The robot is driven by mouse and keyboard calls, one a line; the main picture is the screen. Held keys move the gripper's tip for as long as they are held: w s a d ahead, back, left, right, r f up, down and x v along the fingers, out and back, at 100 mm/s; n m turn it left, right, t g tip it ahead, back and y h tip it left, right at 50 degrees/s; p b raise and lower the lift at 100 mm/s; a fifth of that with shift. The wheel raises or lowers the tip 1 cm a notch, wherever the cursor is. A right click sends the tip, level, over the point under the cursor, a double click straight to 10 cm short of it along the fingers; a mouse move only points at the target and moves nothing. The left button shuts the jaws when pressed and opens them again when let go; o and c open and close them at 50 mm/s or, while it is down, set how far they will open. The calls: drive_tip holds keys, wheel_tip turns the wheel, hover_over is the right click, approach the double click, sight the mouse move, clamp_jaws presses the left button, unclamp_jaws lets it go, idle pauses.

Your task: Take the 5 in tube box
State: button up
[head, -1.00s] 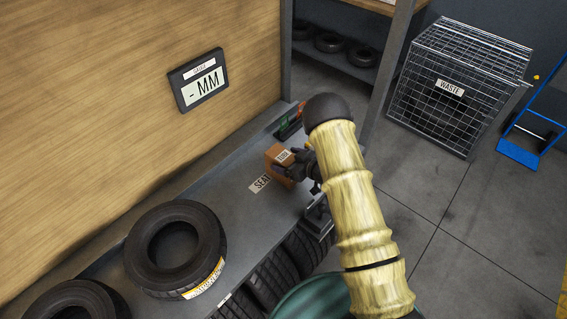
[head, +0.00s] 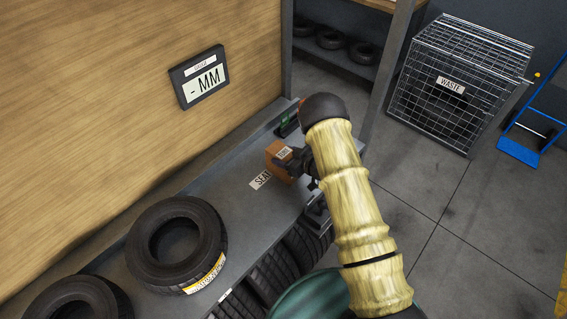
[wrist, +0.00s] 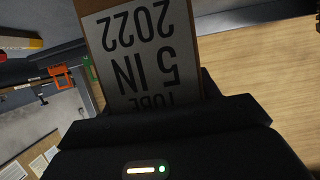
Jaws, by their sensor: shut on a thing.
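The tube box is a small brown carton (head: 279,158) with a white label, near the far end of the grey shelf in the head view. In the wrist view the tube box (wrist: 140,50) fills the top middle, and its label reads "TUBE 5 IN 2022" upside down. My gripper (head: 292,163) is shut on the box from its right side. The fingertips are mostly hidden by the box and the wrist. I cannot tell whether the box touches the shelf.
A label starting "SEA" (head: 261,179) lies on the grey shelf (head: 236,207). A tyre (head: 177,245) lies nearer on the shelf, and another (head: 75,300) at the lower left. A wooden wall with a "- MM" display (head: 198,78) stands behind. A "WASTE" cage (head: 455,85) stands on the floor at right.

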drive_tip(key=shift+r, duration=0.1)
wheel_tip(320, 180, up, 10)
drive_tip(key=b, duration=0.3)
idle(0.4)
drive_tip(key=shift+w, duration=0.1)
idle(0.5)
